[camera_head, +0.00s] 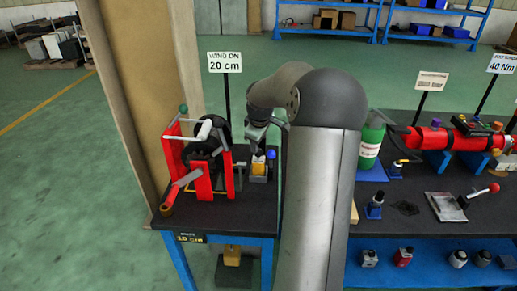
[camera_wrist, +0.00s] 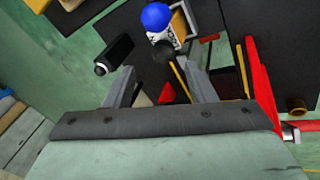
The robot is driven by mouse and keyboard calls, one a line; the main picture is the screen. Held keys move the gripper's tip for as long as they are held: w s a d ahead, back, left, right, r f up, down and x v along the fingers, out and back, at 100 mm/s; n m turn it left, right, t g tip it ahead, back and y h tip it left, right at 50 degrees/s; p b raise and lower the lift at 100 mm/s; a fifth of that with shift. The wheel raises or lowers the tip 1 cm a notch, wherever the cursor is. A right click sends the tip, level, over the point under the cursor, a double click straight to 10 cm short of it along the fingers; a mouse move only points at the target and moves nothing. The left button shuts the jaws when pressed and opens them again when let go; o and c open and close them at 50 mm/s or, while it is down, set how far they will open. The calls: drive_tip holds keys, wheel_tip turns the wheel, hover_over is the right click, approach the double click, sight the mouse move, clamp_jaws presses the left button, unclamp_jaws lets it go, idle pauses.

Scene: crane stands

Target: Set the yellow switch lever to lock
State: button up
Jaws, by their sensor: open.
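A small yellow and white switch box (camera_head: 258,170) stands on the left bench, right of the red winch frame. In the wrist view the box (camera_wrist: 179,27) carries partly readable lettering and lies beyond my fingertips. A blue ball knob (camera_head: 271,154) stands beside it, and the knob also shows in the wrist view (camera_wrist: 156,17). A dark round knob (camera_wrist: 165,52) lies nearer to my fingers. I cannot tell which part is the lever or which position it is in. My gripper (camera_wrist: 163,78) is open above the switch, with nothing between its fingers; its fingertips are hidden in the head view.
The red winch frame (camera_head: 203,182) with its drum and crank stands close on the left. A green bottle (camera_head: 371,140) and a red cylinder assembly (camera_head: 440,138) are on the right bench. A sign on a post (camera_head: 225,62) rises behind the winch. My arm hides part of the bench.

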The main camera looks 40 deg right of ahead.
drive_tip(key=v, duration=1)
drive_tip(key=shift+s+a+r, duration=0.1)
drive_tip(key=shift+r, duration=0.05)
